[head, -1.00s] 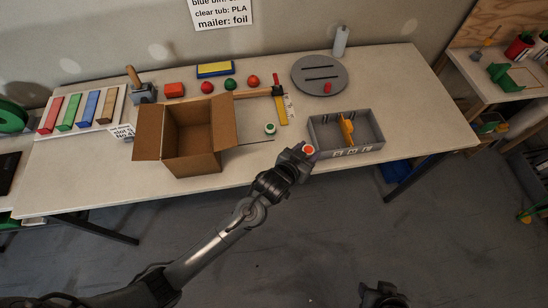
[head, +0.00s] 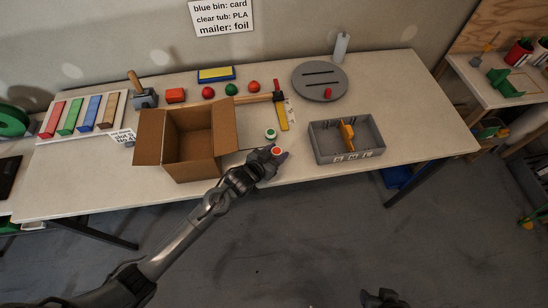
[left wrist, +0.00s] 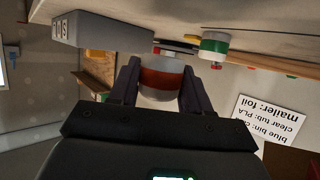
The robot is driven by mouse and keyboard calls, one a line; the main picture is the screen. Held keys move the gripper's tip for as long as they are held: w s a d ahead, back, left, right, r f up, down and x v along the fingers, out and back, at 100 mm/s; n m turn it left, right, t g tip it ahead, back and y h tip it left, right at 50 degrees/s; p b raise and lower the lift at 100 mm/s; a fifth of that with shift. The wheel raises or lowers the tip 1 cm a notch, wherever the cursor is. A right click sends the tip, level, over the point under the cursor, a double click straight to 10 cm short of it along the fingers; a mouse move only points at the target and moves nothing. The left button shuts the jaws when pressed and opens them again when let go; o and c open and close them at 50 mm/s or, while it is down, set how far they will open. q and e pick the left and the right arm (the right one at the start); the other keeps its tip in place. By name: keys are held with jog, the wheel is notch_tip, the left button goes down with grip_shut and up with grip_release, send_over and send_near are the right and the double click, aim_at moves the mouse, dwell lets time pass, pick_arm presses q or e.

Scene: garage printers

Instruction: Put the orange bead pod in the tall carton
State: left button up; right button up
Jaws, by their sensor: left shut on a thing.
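A grey divided bin (head: 346,139) with a yellow piece stands to the right. Coloured bars on a board (head: 81,116) lie at the left.

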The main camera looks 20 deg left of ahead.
aim_at(274, 158)
pick_arm(q)
jog(key=shift+w+a+f, duration=0.1)
jog(key=shift+a+f, duration=0.15)
jog(key=shift+a, duration=0.2)
jog(key=shift+f, duration=1.75)
jog(key=shift+f, duration=0.15)
jog(key=shift+f, duration=0.1)
jog(key=o, duration=1)
jog(key=shift+o, duration=0.2)
